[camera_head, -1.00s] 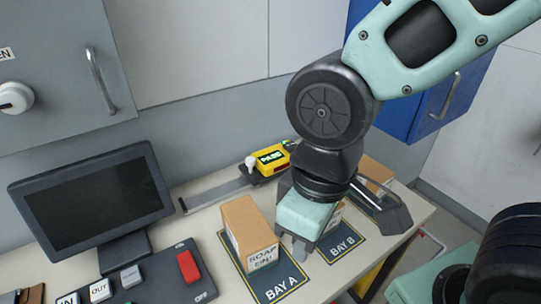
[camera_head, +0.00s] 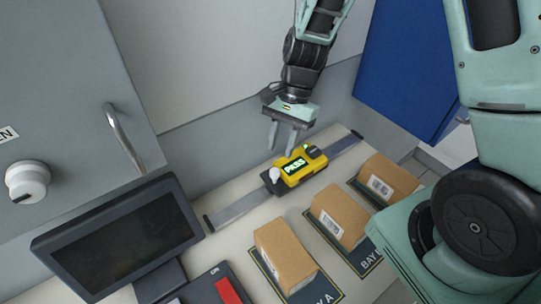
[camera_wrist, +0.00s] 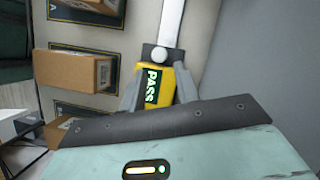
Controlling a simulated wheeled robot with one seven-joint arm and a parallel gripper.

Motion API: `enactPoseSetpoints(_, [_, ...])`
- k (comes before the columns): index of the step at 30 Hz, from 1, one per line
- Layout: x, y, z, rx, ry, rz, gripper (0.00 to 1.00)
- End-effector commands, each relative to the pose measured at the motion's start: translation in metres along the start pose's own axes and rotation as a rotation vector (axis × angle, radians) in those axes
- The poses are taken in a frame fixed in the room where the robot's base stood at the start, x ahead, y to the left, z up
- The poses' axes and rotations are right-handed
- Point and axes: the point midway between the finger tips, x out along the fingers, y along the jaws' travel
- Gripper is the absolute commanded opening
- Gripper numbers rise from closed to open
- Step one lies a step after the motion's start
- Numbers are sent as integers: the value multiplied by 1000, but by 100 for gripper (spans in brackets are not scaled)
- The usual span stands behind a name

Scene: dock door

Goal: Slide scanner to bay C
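The yellow scanner (camera_head: 300,170) sits on a metal rail (camera_head: 240,207) along the back of the counter, roughly behind the middle bay. Its green display reads PASS, and a white knob (camera_head: 275,174) stands at its left end. My gripper (camera_head: 282,150) points down above and just behind the scanner, fingers apart and empty. In the wrist view the scanner (camera_wrist: 153,86) shows between the open fingers; contact cannot be told. Cardboard boxes stand on bay A (camera_head: 285,255), on the middle bay (camera_head: 338,215) and on the right mat (camera_head: 390,178), whose label is hidden.
A dark monitor (camera_head: 120,240) and a panel with a red button (camera_head: 229,290) stand at the left. A grey cabinet with a handle (camera_head: 125,135) and a blue cabinet (camera_head: 410,65) hang above. The rail is clear on both sides of the scanner.

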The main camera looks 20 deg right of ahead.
Motion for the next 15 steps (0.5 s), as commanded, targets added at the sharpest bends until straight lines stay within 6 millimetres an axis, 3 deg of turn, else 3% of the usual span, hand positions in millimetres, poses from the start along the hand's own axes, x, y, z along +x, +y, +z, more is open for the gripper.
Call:
enactPoseSetpoints(9, [46, 1, 1, -3, -2, 4, 31])
enactPoseSetpoints(15, [60, 1, 1, -5, 0, 2, 31])
